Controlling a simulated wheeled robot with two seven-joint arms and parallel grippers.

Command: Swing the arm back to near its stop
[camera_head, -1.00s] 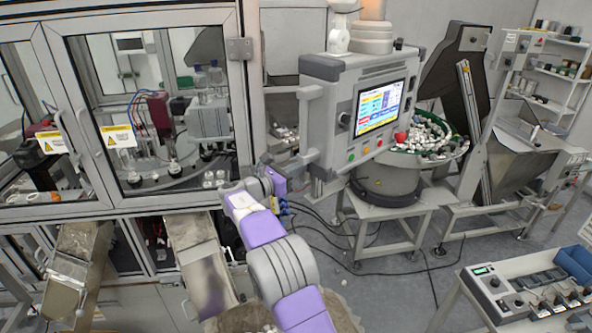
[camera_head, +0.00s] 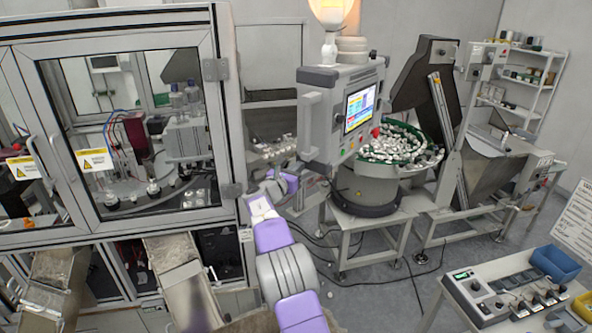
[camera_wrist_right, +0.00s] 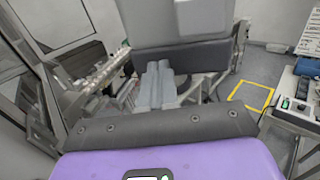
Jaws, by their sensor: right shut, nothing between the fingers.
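The grey control panel (camera_head: 312,72) with its lit screen (camera_head: 360,108) hangs in the middle of the head view, its face turned to the right. A grey bar handle (camera_head: 311,125) runs down its left side. The swing arm bearing it is not clearly visible. My right gripper (camera_head: 291,182) is below and left of the panel, near the handle's lower end; I cannot tell if they touch. In the right wrist view its grey fingers (camera_wrist_right: 155,86) are shut and empty, below a large grey block that looks like the panel. My left gripper is out of view.
A glazed machine enclosure (camera_head: 140,140) fills the left, with metal chutes (camera_head: 185,275) below. A bowl feeder (camera_head: 365,190) full of white caps stands behind the panel. A bench (camera_head: 480,300) with small devices is at lower right. Open floor lies between.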

